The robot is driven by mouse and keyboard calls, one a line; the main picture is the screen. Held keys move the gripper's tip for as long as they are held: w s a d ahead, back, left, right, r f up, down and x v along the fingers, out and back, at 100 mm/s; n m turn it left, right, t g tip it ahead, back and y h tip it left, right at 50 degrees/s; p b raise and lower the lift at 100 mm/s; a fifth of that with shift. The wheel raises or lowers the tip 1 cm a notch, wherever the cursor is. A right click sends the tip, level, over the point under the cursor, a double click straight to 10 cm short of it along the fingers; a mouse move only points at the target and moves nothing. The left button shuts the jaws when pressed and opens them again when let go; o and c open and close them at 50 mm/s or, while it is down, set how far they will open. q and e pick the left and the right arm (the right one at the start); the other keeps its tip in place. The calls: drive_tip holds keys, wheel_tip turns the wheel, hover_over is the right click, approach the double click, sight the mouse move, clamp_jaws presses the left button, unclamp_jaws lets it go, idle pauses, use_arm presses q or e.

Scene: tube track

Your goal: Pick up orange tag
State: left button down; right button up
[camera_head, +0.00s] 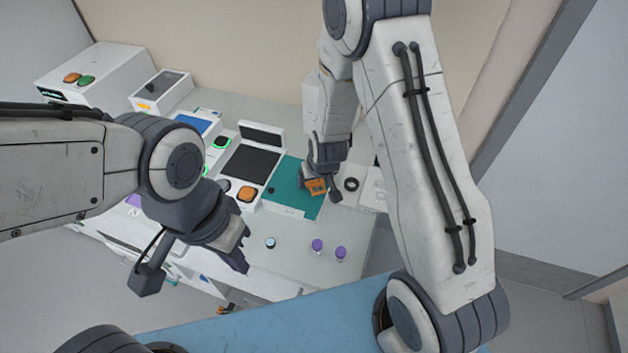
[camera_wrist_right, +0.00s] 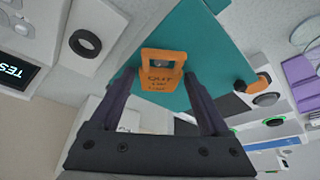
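The orange tag (camera_wrist_right: 160,78) has a slot near its top and dark lettering that reads "OUT". It shows over the teal mat (camera_wrist_right: 222,45) in the right wrist view, and as a small orange patch (camera_head: 316,186) in the head view. My right gripper (camera_wrist_right: 161,76) is open, with a finger on either side of the tag. The fingertips are close to its edges; I cannot tell whether they touch. My right gripper (camera_head: 322,190) partly hides the tag in the head view. My left gripper (camera_head: 240,252) hangs at the table's front left, away from the tag; its opening is unclear.
A black ring (camera_head: 351,184) lies right of the mat. An orange button (camera_head: 247,194) and a dark panel (camera_head: 250,164) are to its left. Two purple-topped items (camera_head: 317,245) and a small round item (camera_head: 270,242) stand in front. The bench between them is clear.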

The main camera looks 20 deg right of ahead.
sight(316, 183)
clamp_jaws()
drive_tip(key=shift+r, duration=0.15)
drive_tip(key=shift+r, duration=0.6)
wheel_tip(316, 183, up, 3)
drive_tip(key=shift+s+r, duration=0.1)
drive_tip(key=s+d+r+b, duration=0.3)
drive_tip(key=s+r+b, duration=0.3)
drive_tip(key=s, duration=0.5)
drive_tip(key=shift+r+b, duration=0.15)
drive_tip(key=shift+b, duration=1.05)
